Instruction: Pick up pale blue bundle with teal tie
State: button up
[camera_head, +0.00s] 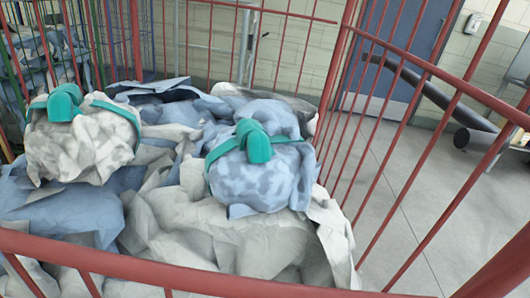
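The pale blue bundle (255,184) with mottled grey-blue patches lies on top of the heap, right of the middle. A teal tie (256,141) crosses its top in a thick raised loop, with thinner bands running down its sides. A second bundle (78,150), off-white and grey, lies at the left and also has a teal tie (64,102). Both rest on crumpled white and blue sheets, and their undersides are hidden. My gripper is not in view.
A red barred cage (150,275) encloses the heap; its front rail runs along the bottom and its barred side stands at the right. Loose crumpled white sheets (235,240) lie in front of the pale blue bundle.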

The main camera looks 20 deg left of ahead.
aim_at(256, 165)
jog(key=i, duration=0.9)
jog(key=u, duration=0.15)
